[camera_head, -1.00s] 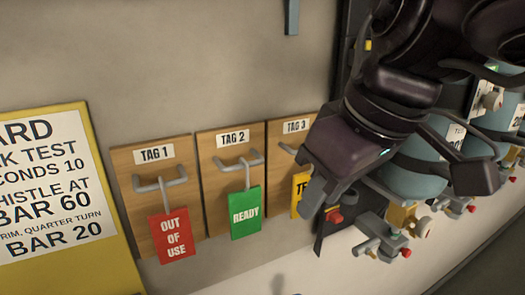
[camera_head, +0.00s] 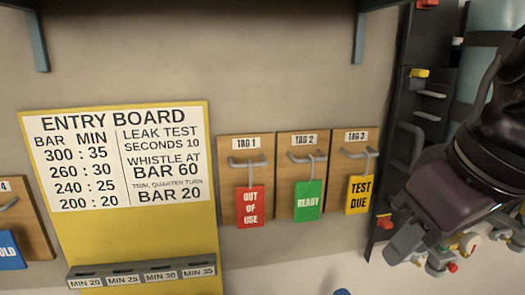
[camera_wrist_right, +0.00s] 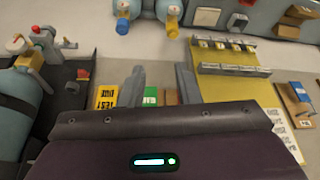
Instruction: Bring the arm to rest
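My right arm comes in from the right in the head view, with its dark purple gripper (camera_head: 403,243) in front of the wall, right of the yellow TEST DUE tag (camera_head: 359,194). In the right wrist view the two grey fingers (camera_wrist_right: 161,82) stand apart with nothing held between them. The green READY tag (camera_wrist_right: 150,97) shows beyond the gap. In the head view one finger mostly hides the other. My left gripper is in neither view.
A red OUT OF USE tag (camera_head: 250,206) and a green READY tag (camera_head: 308,200) hang on hooked wooden boards. A yellow entry board (camera_head: 130,230) is at left. A dark rack (camera_head: 398,130) with blue-grey cylinders (camera_head: 492,50) stands at right, close to my arm.

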